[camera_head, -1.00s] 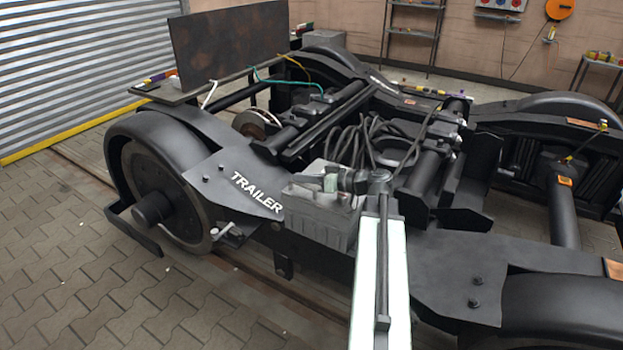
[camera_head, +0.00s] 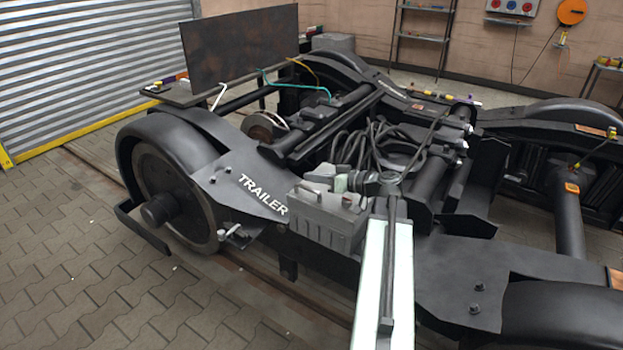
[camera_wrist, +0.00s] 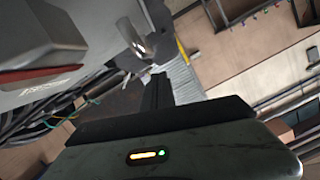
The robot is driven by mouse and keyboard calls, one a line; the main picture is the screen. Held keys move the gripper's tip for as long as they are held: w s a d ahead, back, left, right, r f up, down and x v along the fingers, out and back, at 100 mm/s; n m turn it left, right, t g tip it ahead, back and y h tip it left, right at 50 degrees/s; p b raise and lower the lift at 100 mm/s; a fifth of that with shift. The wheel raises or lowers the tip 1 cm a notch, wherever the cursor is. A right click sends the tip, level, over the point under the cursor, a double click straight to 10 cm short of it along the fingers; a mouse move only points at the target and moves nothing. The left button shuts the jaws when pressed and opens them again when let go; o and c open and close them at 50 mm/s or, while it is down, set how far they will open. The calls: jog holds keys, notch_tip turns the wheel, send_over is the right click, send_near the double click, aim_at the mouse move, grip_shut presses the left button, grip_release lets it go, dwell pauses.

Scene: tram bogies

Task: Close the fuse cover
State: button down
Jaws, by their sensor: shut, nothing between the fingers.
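The grey fuse box (camera_head: 326,226) sits on the dark bogie frame, right of the TRAILER lettering. Its cover (camera_head: 322,200) lies over the top of the box, with a small handle on it; I cannot tell whether it is fully seated. My gripper (camera_wrist: 157,86) is shut and empty. In the head view it is above the back right of the box, partly hidden by my wrist. In the wrist view a grey surface (camera_wrist: 95,22) with a bent metal handle (camera_wrist: 133,42) is close by, upper left of the fingers. The fingers appear apart from the handle.
Coiled black cables (camera_head: 375,145) lie behind the box. A dark upright plate (camera_head: 240,57) stands on the bench at the back left. The wheel (camera_head: 165,195) and its arched guard are left of the box. Paved floor (camera_head: 60,270) is clear at the front left.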

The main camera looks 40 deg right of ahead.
jog(key=v, duration=0.3)
jog(key=r+p+v, duration=0.1)
jog(key=v, duration=0.3)
jog(key=p+v, duration=0.1)
jog(key=v, duration=0.2)
jog(key=shift+r, duration=0.4)
